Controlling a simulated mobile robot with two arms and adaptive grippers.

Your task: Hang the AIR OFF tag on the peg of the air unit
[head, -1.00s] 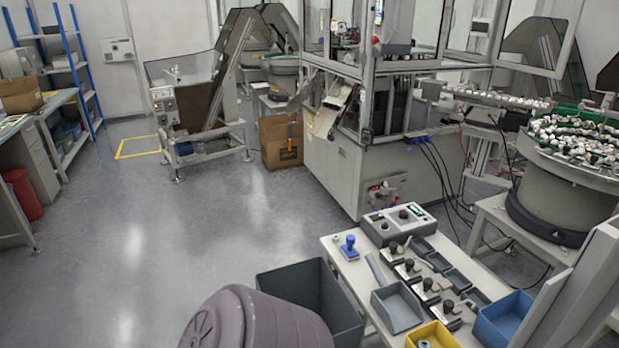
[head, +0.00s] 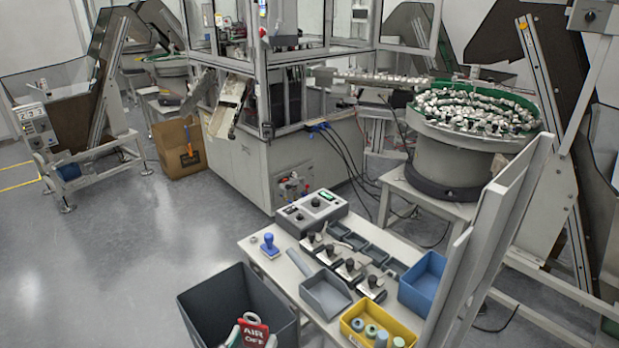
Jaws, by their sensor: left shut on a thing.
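The red AIR OFF tag (head: 254,333) with white lettering is at the bottom edge of the head view, in front of the dark grey bin. My left gripper (head: 250,322) is shut on the tag near its top; most of the gripper is cut off by the frame. The air unit (head: 293,187), small with red parts, is on the lower side panel of the machine, well beyond the tag. Its peg is too small to make out. My right gripper is not in view.
A white table (head: 262,252) with a control box (head: 311,211), a blue-handled stamp (head: 269,245), blue and yellow trays stands between me and the machine. The dark grey bin (head: 192,312) is at its left. Cables hang right of the air unit. Floor at left is clear.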

